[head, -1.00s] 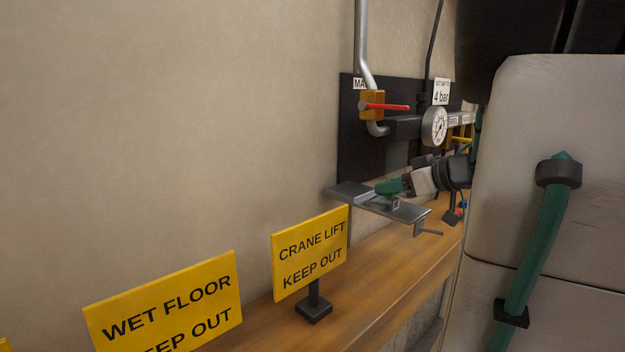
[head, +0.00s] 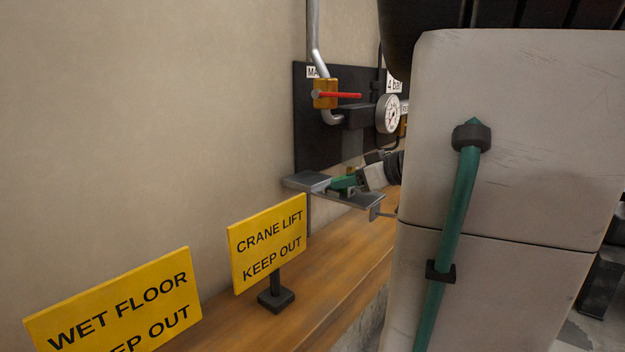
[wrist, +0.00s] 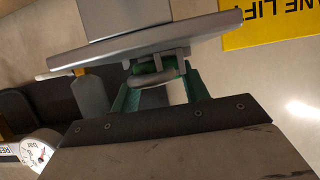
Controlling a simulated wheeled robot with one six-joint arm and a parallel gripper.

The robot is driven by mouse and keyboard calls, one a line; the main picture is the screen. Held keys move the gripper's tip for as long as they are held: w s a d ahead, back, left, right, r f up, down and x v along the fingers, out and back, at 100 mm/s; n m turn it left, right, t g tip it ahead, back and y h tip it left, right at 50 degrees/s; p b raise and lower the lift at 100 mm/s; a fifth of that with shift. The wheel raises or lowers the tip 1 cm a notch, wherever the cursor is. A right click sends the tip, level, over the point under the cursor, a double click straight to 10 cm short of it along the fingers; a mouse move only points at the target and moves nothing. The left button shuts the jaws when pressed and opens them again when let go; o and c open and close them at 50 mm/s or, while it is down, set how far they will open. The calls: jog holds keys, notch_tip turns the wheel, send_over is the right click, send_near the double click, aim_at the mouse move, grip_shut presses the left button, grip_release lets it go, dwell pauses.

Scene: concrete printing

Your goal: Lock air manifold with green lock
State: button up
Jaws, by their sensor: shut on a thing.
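The green lock (head: 343,184) is at my gripper (head: 366,179), beside a grey metal bracket (head: 305,181) above the wooden bench. In the wrist view my gripper (wrist: 155,95) is shut on the green lock (wrist: 197,88). The air manifold is on the black wall panel (head: 335,145), with a yellow valve (head: 325,94), a red handle (head: 340,95) and a white gauge (head: 388,114). My arm hides its right part.
Yellow signs stand on the wooden bench (head: 345,258): "CRANE LIFT KEEP OUT" (head: 268,244) close to the bracket, and "WET FLOOR" (head: 118,308) nearer. A bare wall (head: 150,120) is behind. The gauge also shows in the wrist view (wrist: 38,150).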

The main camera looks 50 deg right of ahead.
jog(key=shift+r, duration=1.35)
jog(key=shift+f, duration=1.4)
jog(key=o, duration=1.2)
jog(key=shift+d+f, duration=0.1)
jog(key=shift+f, duration=0.1)
jog(key=shift+s, duration=0.15)
jog(key=v, duration=0.7)
jog(key=shift+s+r, duration=0.25)
jog(key=shift+r, duration=0.1)
jog(key=shift+s, duration=0.1)
